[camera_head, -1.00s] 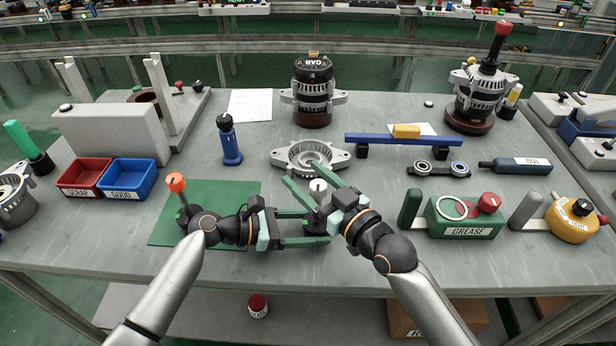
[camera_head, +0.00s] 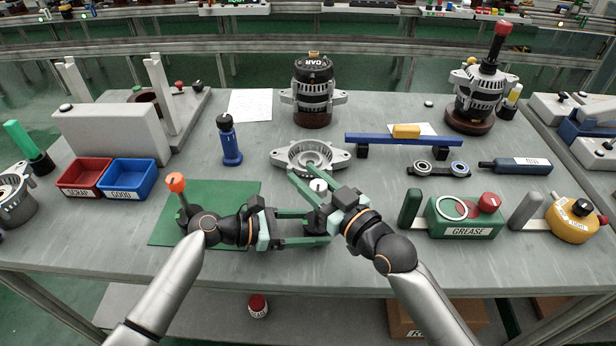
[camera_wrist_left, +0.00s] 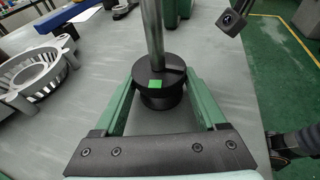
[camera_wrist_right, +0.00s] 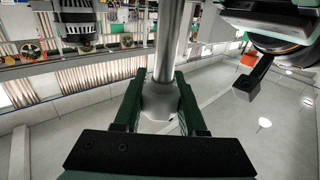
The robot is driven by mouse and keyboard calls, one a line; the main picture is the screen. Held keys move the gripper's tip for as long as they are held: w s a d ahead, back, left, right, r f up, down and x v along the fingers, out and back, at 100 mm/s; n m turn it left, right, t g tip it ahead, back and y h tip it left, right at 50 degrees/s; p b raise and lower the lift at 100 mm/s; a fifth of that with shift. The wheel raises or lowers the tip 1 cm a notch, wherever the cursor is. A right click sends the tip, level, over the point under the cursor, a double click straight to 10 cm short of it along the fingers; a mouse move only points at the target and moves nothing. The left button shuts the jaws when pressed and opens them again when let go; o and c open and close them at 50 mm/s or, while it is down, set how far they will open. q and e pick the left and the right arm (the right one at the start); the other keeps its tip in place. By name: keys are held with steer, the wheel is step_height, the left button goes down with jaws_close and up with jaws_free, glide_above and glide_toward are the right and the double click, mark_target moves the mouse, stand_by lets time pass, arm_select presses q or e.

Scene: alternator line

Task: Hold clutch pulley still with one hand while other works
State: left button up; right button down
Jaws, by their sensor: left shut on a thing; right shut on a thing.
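The black clutch pulley (camera_head: 317,225) stands upright in front of the grey housing. My left gripper (camera_head: 312,228) is shut around it from the left, one finger on each side. The left wrist view shows the pulley (camera_wrist_left: 160,86) between the fingers, with a green mark on its face and a metal shaft (camera_wrist_left: 152,30) rising from it. My right gripper (camera_head: 312,186) is above, shut on the shaft's pale grey top piece (camera_head: 318,185). In the right wrist view this piece (camera_wrist_right: 160,102) looks faceted and sits between the green fingers. The lower pulley is partly hidden.
The grey ring-shaped housing (camera_head: 285,157) lies just behind the grippers. A green mat (camera_head: 170,230) with an orange-topped tool (camera_head: 177,187) is at left. A blue-handled tool (camera_head: 230,145) stands behind it. The green grease box (camera_head: 468,217) is right; the front middle bench is clear.

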steer(key=shift+r+m+t+h, duration=0.1)
steer(key=shift+m+t+h, duration=0.2)
steer(key=shift+h, duration=0.1)
steer(key=shift+w+d+m+t+h, duration=0.1)
steer(key=shift+d+m+t+h, duration=0.05)
steer(key=shift+m+t+h, duration=0.2)
steer(key=shift+c, duration=2.3)
jaws_free()
steer(key=v, duration=1.2)
